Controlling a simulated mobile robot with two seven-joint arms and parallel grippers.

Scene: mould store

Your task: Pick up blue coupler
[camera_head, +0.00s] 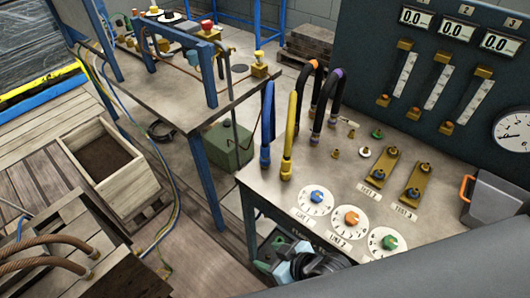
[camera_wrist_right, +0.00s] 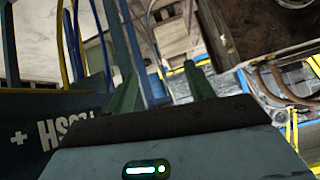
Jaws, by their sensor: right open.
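The blue coupler (camera_head: 265,155) appears to be the lower end of a blue hose that hangs at the left edge of the grey panel table. A yellow hose end (camera_head: 287,168) hangs just right of it. My right gripper (camera_head: 271,256) is low in front of the table, below its top and apart from the coupler. Its green fingers (camera_wrist_right: 163,90) are spread with nothing between them in the right wrist view. That view also shows blue and yellow hoses or cables at upper left; I cannot tell whether the coupler is among them. My left gripper is not in view.
The table top (camera_head: 290,197) bears dials with blue, orange and green knobs, brass fittings and two black hoses. A grey bin (camera_head: 490,200) stands at its right.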

